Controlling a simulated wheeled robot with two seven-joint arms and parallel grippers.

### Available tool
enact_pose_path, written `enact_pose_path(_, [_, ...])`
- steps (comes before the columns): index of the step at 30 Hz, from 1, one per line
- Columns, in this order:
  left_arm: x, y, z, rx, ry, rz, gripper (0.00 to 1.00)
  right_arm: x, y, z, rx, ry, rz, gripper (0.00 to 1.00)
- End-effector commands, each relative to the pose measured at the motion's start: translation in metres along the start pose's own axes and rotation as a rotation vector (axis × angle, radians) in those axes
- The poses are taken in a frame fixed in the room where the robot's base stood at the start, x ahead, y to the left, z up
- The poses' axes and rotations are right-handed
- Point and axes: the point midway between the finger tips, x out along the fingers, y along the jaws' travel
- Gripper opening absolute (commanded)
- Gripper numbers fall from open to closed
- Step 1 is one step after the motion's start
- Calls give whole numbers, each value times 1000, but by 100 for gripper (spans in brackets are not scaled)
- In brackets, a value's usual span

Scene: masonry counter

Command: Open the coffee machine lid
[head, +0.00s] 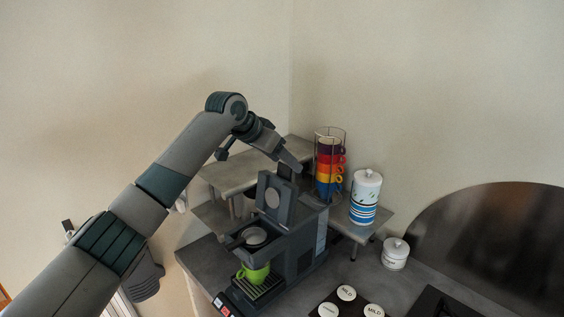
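The dark grey coffee machine (302,238) stands on the counter. Its lid (273,198) is raised and stands about upright, with a round pale disc on its inner face. The round brewing opening (254,237) is uncovered in front of it. A green mug (254,273) sits on the drip tray under the front. My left gripper (289,161) is just above and behind the top edge of the lid. I cannot tell whether it touches the lid, nor how far its fingers are apart. My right gripper is not in view.
Behind the machine are a grey shelf (238,177), a wire rack of colored cups (329,165) and a striped canister (365,197). A small white jar (395,254) stands to the right.

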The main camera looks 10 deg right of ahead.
Motion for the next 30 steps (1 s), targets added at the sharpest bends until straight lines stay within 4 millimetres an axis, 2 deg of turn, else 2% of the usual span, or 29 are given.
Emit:
enact_pose_path(4, [2, 0, 3, -2, -6, 2, 59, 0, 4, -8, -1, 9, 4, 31])
enact_pose_path(11, [2, 0, 5, -3, -9, 2, 59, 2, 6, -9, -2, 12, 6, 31])
enact_pose_path(17, [-10, 0, 6, -1, -7, 3, 59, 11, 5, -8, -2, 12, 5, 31])
enact_pose_path(23, [-39, 0, 7, 0, -6, 0, 59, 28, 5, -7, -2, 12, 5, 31])
enact_pose_path(30, [-87, 0, 6, 1, -5, -1, 59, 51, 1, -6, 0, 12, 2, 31])
